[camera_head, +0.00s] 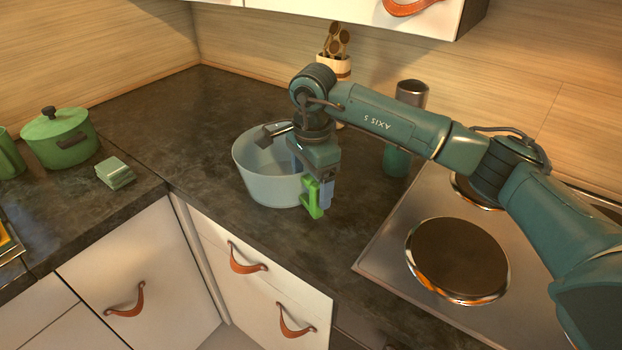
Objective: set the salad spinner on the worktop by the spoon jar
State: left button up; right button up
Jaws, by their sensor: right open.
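The salad spinner (262,181) is a pale grey-blue round bowl standing upright on the dark worktop (205,125). A bright green grip (312,199) shows at its right side. My right gripper (314,186) points down over the bowl's right rim, open, with its blue fingers by the green grip. Whether they touch it I cannot tell. The gripper and wrist hide part of the bowl's right side. The spoon jar (343,68), pale with brown wooden spoons, stands at the back by the wall, partly hidden behind my right arm. My left gripper is out of view.
A dark green bottle or shaker (397,160) stands right of the bowl, partly behind my arm. The hob (388,240) is at the right. A green lidded pot (60,140) and green sponges or cloths (115,173) are at the left. The back left worktop is clear.

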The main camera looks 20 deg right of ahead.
jog(key=shift+r, duration=0.1)
notch_tip(320, 180, up, 12)
jog(key=b, duration=0.1)
jog(key=shift+s+b, duration=0.2)
jog(key=shift+b, duration=0.15)
dwell(0.4)
